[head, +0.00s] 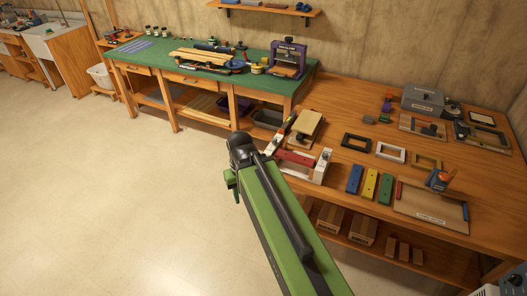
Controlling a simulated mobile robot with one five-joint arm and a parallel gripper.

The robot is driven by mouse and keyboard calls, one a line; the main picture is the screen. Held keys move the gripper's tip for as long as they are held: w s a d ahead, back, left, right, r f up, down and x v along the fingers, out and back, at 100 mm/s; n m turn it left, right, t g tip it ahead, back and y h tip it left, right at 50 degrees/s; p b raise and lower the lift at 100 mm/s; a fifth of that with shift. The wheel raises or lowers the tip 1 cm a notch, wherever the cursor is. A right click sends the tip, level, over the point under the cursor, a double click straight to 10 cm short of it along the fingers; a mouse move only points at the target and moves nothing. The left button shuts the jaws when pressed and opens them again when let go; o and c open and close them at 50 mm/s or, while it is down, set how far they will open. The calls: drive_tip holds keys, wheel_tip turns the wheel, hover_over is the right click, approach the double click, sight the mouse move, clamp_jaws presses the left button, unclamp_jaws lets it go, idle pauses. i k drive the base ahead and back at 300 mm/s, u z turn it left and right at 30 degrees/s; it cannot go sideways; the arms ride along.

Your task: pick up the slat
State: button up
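A red slat-like bar (296,158) lies at the left end of the right-hand bench, between two pale upright blocks. Blue (354,179), yellow (370,184) and green (386,188) flat bars lie side by side to its right. I cannot tell from the picture which piece is the slat. My green arm reaches up from the bottom, and its dark joint stands in front of the floor left of the bench. No gripper fingers can be made out, and nothing is seen held. The arm hides part of the bench's left front edge.
The right-hand wooden bench (345,92) also bears several frames (391,153), a grey box (423,99) and a wooden tray (405,194) at the front right. A green-topped workbench (145,62) with tools stands behind. The floor (90,190) at left is clear.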

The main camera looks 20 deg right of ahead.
sight(289, 156)
drive_tip(key=u, duration=0.45)
drive_tip(key=i, duration=1.45)
drive_tip(key=z, duration=0.2)
